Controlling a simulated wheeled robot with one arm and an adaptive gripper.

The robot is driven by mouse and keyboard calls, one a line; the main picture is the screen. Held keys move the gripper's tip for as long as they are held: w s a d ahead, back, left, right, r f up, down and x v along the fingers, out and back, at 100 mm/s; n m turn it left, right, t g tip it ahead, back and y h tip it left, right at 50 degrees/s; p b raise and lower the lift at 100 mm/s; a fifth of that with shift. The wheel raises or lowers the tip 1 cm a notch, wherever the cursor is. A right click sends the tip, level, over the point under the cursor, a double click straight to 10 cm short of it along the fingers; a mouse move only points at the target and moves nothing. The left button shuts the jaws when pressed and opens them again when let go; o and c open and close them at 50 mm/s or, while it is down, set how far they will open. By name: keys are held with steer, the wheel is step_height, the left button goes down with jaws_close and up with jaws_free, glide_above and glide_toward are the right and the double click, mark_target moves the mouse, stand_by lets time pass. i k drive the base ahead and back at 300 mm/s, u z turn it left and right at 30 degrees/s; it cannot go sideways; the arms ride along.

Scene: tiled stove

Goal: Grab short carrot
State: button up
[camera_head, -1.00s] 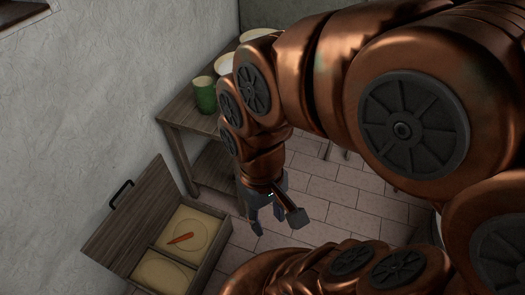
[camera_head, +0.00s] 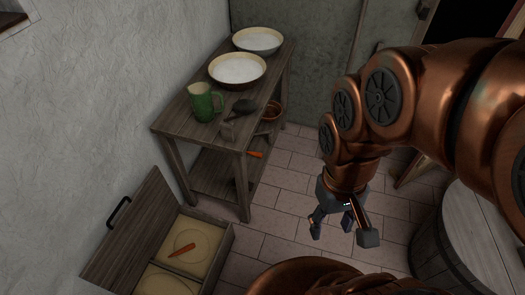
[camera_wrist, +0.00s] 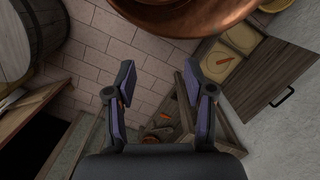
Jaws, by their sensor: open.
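One carrot (camera_head: 182,250) lies in the open wooden box at the lower left; it also shows at the upper right of the wrist view (camera_wrist: 216,62). Another orange carrot (camera_head: 254,154) shows small by the front right edge of the wooden table; an orange bit, likely the same carrot (camera_wrist: 164,117), shows between the fingers in the wrist view. It looks shorter, but part of it may be hidden. My gripper (camera_head: 342,232) is open and empty, above the tiled floor to the right of the table, apart from both carrots. It also shows in the wrist view (camera_wrist: 158,78).
The table (camera_head: 170,121) bears two pale bowls (camera_head: 237,69), a green jug (camera_head: 203,103) and small dark items. A brown pot (camera_head: 271,111) is by its right side. The box (camera_head: 224,245) has its lid raised. A barrel (camera_head: 438,240) stands right. Tiled floor is clear between.

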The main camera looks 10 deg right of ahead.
mark_target(258, 155)
steer(key=z, duration=1.4)
steer(key=i, duration=1.5)
steer(key=u, duration=2.95)
